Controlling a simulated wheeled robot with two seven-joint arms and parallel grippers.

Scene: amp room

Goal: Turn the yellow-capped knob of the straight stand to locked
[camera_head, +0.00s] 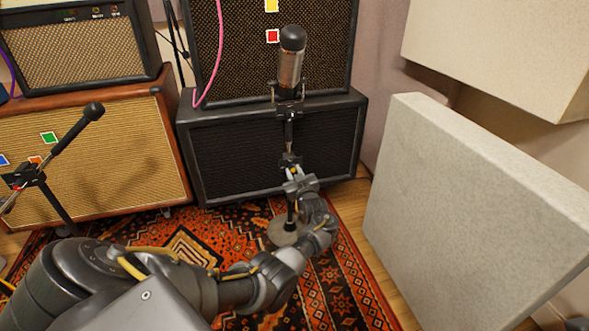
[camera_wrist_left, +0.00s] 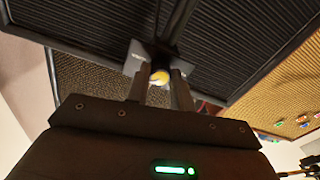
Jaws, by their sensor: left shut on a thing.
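The straight stand (camera_head: 290,130) stands upright on a round base (camera_head: 283,234) in front of the dark amps. It carries a large silver microphone (camera_head: 290,68) with a black top. Its yellow-capped knob (camera_wrist_left: 159,77) lies between the two fingers of my left gripper (camera_wrist_left: 160,84) in the left wrist view. In the head view my left gripper (camera_head: 294,176) is at the stand's middle, shut on the knob, which is mostly hidden there. The knob's exact angle cannot be told. My right gripper is not in view.
A second stand with a tilted boom (camera_head: 70,134) is at the left. Dark amps (camera_head: 225,150) are close behind the straight stand, and a tan amp (camera_head: 90,155) is to the left. A pale panel (camera_head: 455,200) stands to the right. A patterned rug (camera_head: 335,250) covers the floor.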

